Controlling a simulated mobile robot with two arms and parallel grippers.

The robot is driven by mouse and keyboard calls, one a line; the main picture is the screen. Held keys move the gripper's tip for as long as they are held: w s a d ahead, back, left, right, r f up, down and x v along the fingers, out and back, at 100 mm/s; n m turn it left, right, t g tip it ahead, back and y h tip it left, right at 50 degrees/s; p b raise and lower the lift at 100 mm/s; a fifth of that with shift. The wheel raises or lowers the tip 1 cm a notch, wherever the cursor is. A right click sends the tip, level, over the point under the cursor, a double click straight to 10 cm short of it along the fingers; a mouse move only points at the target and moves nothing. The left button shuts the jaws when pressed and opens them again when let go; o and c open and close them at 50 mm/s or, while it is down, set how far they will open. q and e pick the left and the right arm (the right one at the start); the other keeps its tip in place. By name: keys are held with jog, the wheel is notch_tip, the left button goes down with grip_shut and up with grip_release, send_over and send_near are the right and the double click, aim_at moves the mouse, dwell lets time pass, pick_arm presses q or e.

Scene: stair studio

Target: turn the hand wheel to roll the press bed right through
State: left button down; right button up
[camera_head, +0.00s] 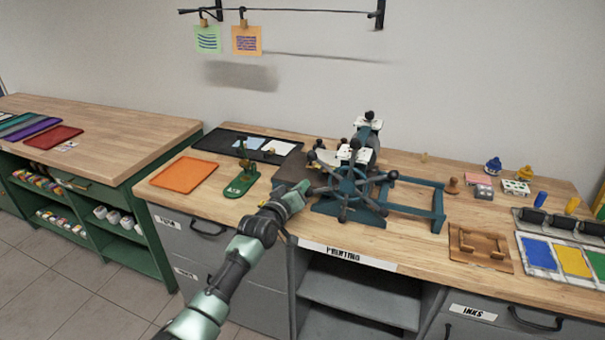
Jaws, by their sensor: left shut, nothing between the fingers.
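The hand wheel (352,187) is a dark teal spoked wheel with black knobs on its spoke ends, on the near side of the press. The press (367,137) stands on the wooden bench, with a teal frame (437,206) reaching to the right. A dark flat bed (290,168) shows to the left of the wheel. My left gripper (303,188) is shut and empty, just left of the wheel, close to its left knobs. I cannot tell whether it touches the wheel. My right gripper is not in view.
An orange tray (185,175) and a green stand (242,180) are on the bench left of the press. A brown wooden holder (480,248) and ink trays (555,258) lie to the right. Prints (247,40) hang above.

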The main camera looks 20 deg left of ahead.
pick_arm(q)
jog(key=f+n+b, duration=0.1)
jog(key=d+f+n, duration=0.1)
jog(key=f, duration=0.1)
jog(key=shift+b, duration=0.4)
jog(key=shift+d+f+n+h+b, duration=0.3)
jog(key=shift+d+f+n+b, duration=0.2)
jog(key=shift+n+b, duration=0.2)
jog(key=shift+r, duration=0.1)
